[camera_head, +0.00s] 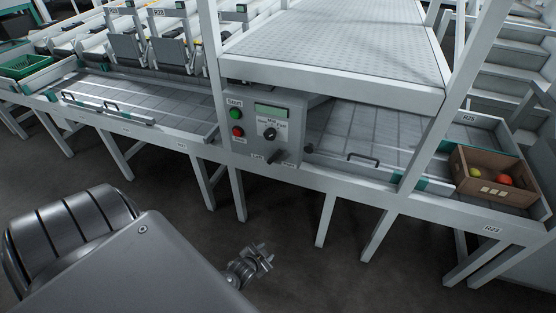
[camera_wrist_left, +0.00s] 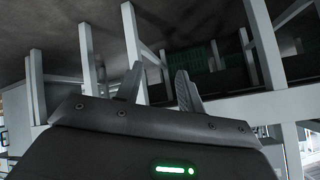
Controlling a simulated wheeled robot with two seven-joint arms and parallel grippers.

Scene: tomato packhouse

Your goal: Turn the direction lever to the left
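The direction lever (camera_head: 276,156) is a small dark handle at the bottom of the grey control panel (camera_head: 290,104), between the labels "Left" and "Right". Its exact tilt is too small to tell. My left gripper (camera_head: 262,252) is below and in front of the panel, over the dark floor, well apart from the lever. In the left wrist view its two fingers (camera_wrist_left: 158,85) stand apart with nothing between them, so it is open and empty. The lever does not show clearly in that view. My right gripper is not in view.
The panel also carries a green button (camera_head: 236,114), a red button (camera_head: 238,131), a round dial (camera_head: 269,134) and a display. A grey frame with legs runs below it. The floor before the panel is clear.

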